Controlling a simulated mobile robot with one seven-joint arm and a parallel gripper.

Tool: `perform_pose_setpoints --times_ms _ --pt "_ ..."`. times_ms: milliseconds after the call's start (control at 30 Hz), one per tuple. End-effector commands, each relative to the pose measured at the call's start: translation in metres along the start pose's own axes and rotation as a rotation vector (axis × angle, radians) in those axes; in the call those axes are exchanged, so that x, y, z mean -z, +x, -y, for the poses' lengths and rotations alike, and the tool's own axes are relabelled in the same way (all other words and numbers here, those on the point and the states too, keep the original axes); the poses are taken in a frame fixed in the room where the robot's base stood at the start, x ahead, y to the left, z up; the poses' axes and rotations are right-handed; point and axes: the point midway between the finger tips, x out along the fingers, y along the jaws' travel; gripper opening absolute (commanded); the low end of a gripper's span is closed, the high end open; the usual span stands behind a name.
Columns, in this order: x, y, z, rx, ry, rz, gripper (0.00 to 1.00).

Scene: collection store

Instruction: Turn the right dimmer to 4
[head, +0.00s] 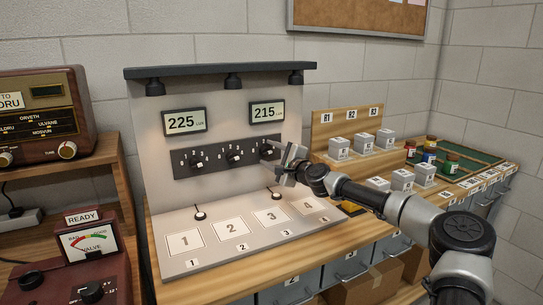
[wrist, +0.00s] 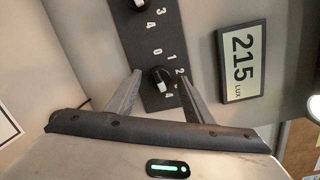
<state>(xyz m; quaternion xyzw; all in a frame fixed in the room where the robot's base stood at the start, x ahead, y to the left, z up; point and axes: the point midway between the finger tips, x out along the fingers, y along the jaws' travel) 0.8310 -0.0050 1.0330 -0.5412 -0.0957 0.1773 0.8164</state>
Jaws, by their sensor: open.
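The dimmer panel (head: 220,157) is a dark strip with three knobs on the upright grey board. The right dimmer (wrist: 160,79) is a black knob with a white mark, with the numbers 0 to 4 around it; some numbers are partly hidden by a finger. My gripper (head: 283,160) is at the right end of the panel. In the wrist view my gripper (wrist: 163,92) is open, with one finger on each side of the right dimmer. I cannot tell whether the fingers touch it.
The right display (head: 267,112) reads 215 lux and the left display (head: 184,121) reads 225. The middle knob (head: 234,156) is close to the left of my gripper. Lamps hang from the top bar (head: 220,70). Numbered pads (head: 230,228) lie below. White blocks (head: 365,141) stand at right.

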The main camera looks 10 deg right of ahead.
Motion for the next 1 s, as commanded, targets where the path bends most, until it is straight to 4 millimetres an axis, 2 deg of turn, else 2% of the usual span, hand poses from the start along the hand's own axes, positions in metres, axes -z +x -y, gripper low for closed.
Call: perform_pose_setpoints --times_ms 133,233,700,833,1000 --pt "0.000 -0.007 0.000 0.000 0.000 0.000 0.47" --pt "0.001 -0.022 0.001 0.001 0.000 -0.002 0.47" --pt "0.001 -0.134 0.002 0.001 0.001 -0.003 0.47" --pt "0.001 -0.156 0.001 0.001 0.001 -0.002 0.47" --pt "0.000 -0.171 0.000 0.000 0.001 0.000 0.47"
